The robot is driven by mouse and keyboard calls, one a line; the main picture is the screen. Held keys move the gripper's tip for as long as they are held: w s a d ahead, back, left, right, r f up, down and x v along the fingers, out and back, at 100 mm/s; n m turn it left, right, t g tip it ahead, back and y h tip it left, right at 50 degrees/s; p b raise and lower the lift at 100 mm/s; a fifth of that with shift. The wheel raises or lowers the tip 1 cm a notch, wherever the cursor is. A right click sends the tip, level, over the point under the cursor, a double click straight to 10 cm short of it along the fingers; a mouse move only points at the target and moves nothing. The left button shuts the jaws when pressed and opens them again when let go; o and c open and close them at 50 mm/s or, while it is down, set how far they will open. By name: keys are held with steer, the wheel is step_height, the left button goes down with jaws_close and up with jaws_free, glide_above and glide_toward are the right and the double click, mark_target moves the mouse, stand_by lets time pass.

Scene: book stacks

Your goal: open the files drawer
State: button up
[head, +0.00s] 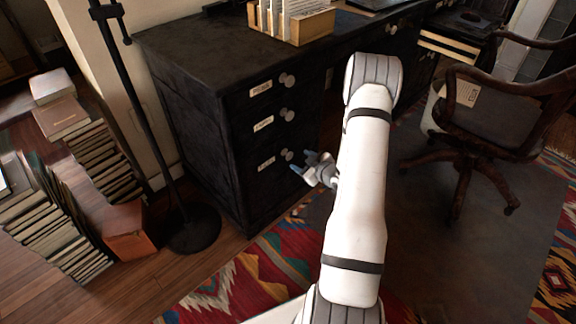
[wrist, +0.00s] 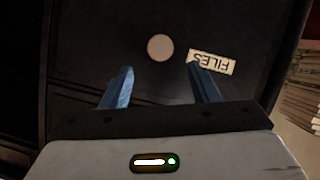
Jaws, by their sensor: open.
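The black desk (head: 200,120) has a stack of drawers with white labels and pale round knobs. The files drawer (wrist: 95,45) fills much of the wrist view, with its FILES label (wrist: 212,62) upside down and its round knob (wrist: 160,47) beside it. In the head view the lowest labelled drawer (head: 262,185), with its knob (head: 287,154), is the one nearest my gripper (head: 305,164); its label is too small to read there. My gripper is open and empty. Its blue fingers also show in the wrist view (wrist: 160,72), with the knob centred just beyond their tips, apart from them.
A wooden chair (head: 475,110) stands at the right. A black floor lamp (head: 190,228) and stacks of books (head: 90,155) are at the left. A wooden file holder (head: 305,25) sits on the desk. A patterned rug (head: 265,265) covers the floor before the drawers.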

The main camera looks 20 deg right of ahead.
mark_target(290, 156)
steer(key=b+x, duration=0.1)
steer(key=x, duration=0.2)
steer(key=b+x, duration=0.1)
steer(key=x, duration=0.2)
steer(key=shift+w+a+f, duration=0.2)
steer(key=shift+w+f, duration=0.05)
steer(key=shift+f, duration=0.15)
steer(key=shift+w+a+f, duration=0.1)
steer(key=shift+w, duration=0.4)
